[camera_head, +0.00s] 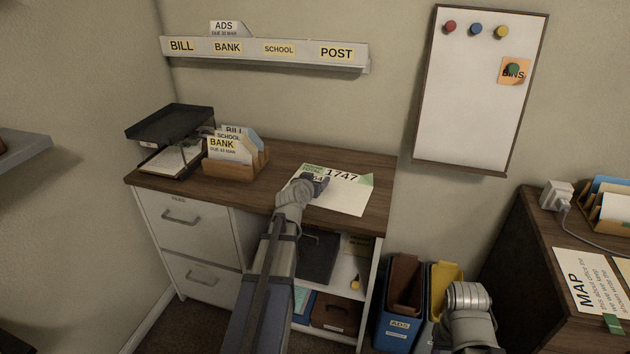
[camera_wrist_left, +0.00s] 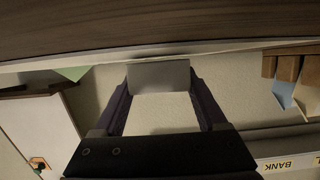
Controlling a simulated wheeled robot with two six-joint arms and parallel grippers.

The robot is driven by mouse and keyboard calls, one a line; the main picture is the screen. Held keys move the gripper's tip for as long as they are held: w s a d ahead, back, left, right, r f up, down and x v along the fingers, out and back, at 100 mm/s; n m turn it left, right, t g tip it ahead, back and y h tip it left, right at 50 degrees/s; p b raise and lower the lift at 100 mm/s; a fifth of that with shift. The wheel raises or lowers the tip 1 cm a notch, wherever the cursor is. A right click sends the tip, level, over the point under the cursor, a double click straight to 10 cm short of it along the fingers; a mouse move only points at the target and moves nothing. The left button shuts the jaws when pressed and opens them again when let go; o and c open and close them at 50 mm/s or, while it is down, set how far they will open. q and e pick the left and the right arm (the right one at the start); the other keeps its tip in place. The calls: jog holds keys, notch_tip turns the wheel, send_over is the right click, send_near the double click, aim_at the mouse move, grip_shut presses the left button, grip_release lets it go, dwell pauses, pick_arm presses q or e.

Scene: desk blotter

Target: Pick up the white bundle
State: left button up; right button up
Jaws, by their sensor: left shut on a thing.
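My left gripper (camera_head: 321,184) is over the white blotter (camera_head: 343,199), which has green corners and large printed digits. In the left wrist view, its two dark fingers (camera_wrist_left: 160,88) are shut on a pale, box-like thing, seemingly the white bundle (camera_wrist_left: 160,112), with a lighter face and a greyer, shaded face. In the head view the gripper and wrist hide the bundle. I cannot tell whether it touches the blotter. My right arm shows at the lower right; its gripper is out of view.
A wooden letter holder (camera_head: 234,171) with cards and a dark paper tray (camera_head: 170,124) stand on the desk's left. A labelled wall rail (camera_head: 265,58) hangs above. Blue (camera_head: 397,325) and yellow bins stand at the desk's right. The desk's back middle is clear.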

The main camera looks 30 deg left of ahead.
aim_at(315, 178)
pick_arm(q)
notch_tip(315, 178, up, 10)
jog(key=p, duration=0.9)
jog(key=shift+f, duration=0.15)
jog(key=shift+f, duration=0.1)
